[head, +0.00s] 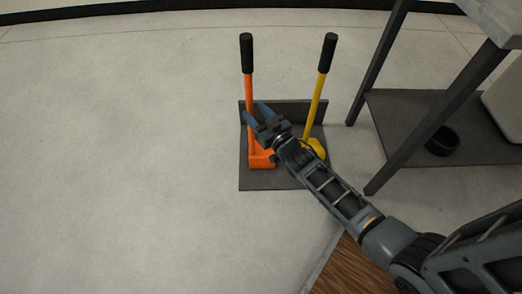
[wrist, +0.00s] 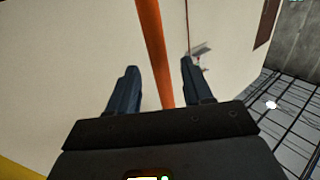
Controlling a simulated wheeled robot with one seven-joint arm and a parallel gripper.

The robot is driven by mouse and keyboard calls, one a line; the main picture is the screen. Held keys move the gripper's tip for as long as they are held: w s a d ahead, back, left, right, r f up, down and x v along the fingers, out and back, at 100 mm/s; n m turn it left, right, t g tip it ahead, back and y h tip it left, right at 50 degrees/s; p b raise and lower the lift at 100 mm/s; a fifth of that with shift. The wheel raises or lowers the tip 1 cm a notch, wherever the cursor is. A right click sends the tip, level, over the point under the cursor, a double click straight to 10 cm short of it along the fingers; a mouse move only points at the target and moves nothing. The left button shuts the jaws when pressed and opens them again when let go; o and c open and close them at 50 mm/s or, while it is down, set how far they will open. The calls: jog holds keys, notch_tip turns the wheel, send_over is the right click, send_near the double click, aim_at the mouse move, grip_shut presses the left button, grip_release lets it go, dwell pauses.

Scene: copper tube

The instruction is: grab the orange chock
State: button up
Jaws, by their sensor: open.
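The orange chock has an orange wedge (head: 262,158) on a dark tray and a tall orange handle (head: 248,88) with a black grip (head: 246,54). My gripper (head: 256,113) is open beside the lower handle in the head view, above the wedge and partly covering it. In the wrist view the orange handle (wrist: 153,45) runs between the two spread blue fingers of my gripper (wrist: 158,66). I cannot tell whether either finger touches it. The wedge is out of the wrist view.
A yellow chock (head: 316,148) with a black-gripped handle stands just right, close to my arm. The dark tray (head: 270,181) has a raised back wall. A metal table with a lower shelf (head: 400,115) stands at right. The floor at left is clear.

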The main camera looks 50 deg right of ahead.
aim_at(252, 108)
jog(key=b+x, duration=0.1)
jog(key=x, duration=0.3)
jog(key=shift+c, duration=0.2)
grip_shut()
dwell(1.2)
jog(key=shift+w+r, duration=0.1)
jog(key=shift+r, duration=0.2)
